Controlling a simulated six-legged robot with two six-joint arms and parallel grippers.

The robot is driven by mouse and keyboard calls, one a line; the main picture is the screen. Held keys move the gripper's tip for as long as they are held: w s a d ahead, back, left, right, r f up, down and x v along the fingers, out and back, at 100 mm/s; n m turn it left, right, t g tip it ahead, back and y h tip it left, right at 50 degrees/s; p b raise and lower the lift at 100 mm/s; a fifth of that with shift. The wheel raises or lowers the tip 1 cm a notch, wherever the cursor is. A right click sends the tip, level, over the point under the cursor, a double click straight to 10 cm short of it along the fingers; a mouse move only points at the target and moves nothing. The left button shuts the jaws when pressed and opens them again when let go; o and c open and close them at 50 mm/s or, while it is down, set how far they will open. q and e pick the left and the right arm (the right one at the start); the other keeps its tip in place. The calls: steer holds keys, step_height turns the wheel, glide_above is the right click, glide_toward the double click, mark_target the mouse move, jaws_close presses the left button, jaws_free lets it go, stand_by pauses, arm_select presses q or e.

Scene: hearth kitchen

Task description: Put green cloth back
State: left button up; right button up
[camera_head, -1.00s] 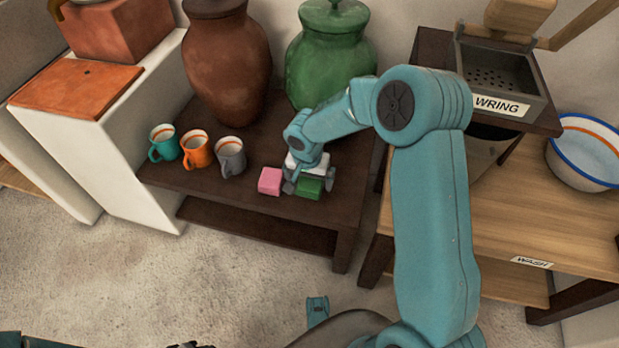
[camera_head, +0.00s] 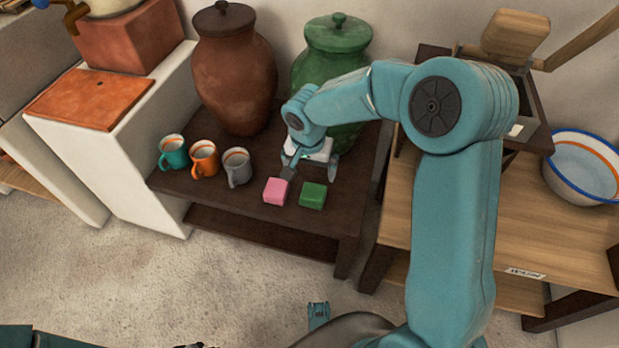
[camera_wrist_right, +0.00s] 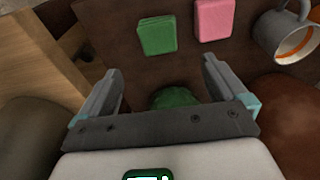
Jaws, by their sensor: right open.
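The green cloth (camera_head: 313,195) is a small folded block lying flat near the front right edge of the dark wooden table (camera_head: 262,224). It also shows in the right wrist view (camera_wrist_right: 157,37), beyond the fingertips and apart from them. The pink cloth (camera_head: 276,191) lies just left of it in the head view, with a small gap. My right gripper (camera_head: 308,167) is open and empty, behind the two cloths; its two fingers (camera_wrist_right: 160,72) are spread with nothing between them. My left gripper does not show clearly in any view.
Teal (camera_head: 173,152), orange (camera_head: 205,158) and grey (camera_head: 237,167) mugs stand left of the cloths. A brown jar (camera_head: 235,75) and a green jar (camera_head: 335,60) stand behind. A wooden bench (camera_head: 540,240) with a white basin (camera_head: 583,168) is at right.

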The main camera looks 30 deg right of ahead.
steer(key=s+a+f+n+y, duration=0.4)
steer(key=s+a+f, duration=0.3)
steer(key=a+f, duration=0.5)
steer(key=s+a+f+n+y, duration=0.1)
steer(key=s+a+f+n, duration=0.2)
steer(key=s+a+f, duration=0.2)
steer(key=s+f, duration=0.3)
steer(key=s, duration=0.4)
steer(key=shift+s+f+n+g, duration=0.3)
steer(key=shift+s+f+n, duration=0.1)
step_height(320, 180, up, 27)
steer(key=p, duration=2.7)
steer(key=shift+r, duration=0.2)
